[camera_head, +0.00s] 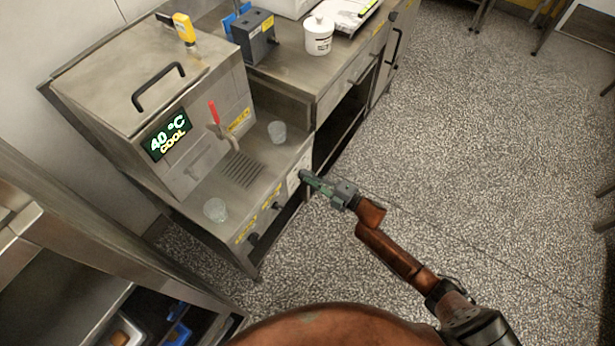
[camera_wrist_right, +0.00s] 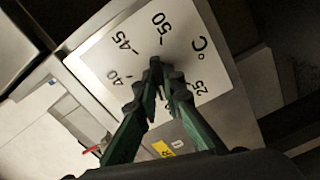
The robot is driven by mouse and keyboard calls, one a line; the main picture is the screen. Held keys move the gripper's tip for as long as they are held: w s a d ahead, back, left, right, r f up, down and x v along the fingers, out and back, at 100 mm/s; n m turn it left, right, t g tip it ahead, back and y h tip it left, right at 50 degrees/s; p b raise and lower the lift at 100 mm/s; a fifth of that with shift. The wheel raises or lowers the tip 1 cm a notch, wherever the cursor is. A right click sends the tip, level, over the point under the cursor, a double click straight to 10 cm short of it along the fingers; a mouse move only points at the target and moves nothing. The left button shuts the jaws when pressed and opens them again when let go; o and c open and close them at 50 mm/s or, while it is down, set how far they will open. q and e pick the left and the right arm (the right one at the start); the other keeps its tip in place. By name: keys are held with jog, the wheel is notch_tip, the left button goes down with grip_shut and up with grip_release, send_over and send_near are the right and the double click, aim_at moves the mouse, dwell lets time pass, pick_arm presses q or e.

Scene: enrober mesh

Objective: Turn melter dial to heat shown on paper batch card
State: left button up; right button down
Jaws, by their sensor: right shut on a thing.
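The melter (camera_head: 150,95) is a steel box with a lid handle, and its green display (camera_head: 168,135) reads "40 °C COOL". The white dial plate (camera_head: 293,181) is on the front panel. In the right wrist view the dial plate (camera_wrist_right: 205,50) shows 40, 45, 50, °C and 25. My right gripper (camera_head: 306,176) is at this plate, and in the wrist view its green fingers (camera_wrist_right: 165,76) are shut at the plate's middle. The dial knob is mostly hidden by the fingertips, so its setting cannot be read. I cannot make out a batch card. My left gripper is out of view.
A red-handled tap (camera_head: 213,112) stands over a drain grate (camera_head: 242,170), with clear cups (camera_head: 277,132) (camera_head: 215,210) on either side. Black knobs (camera_head: 252,238) with yellow labels sit along the front panel. A white tub (camera_head: 318,36) stands behind. The floor at right is clear.

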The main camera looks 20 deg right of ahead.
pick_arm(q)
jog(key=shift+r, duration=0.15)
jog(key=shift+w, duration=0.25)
pick_arm(e)
jog(key=shift+n, duration=0.3)
jog(key=c, duration=2)
grip_release()
jog(key=shift+c, duration=0.2)
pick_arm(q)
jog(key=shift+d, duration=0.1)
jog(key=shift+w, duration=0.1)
pick_arm(e)
jog(key=v, duration=1.2)
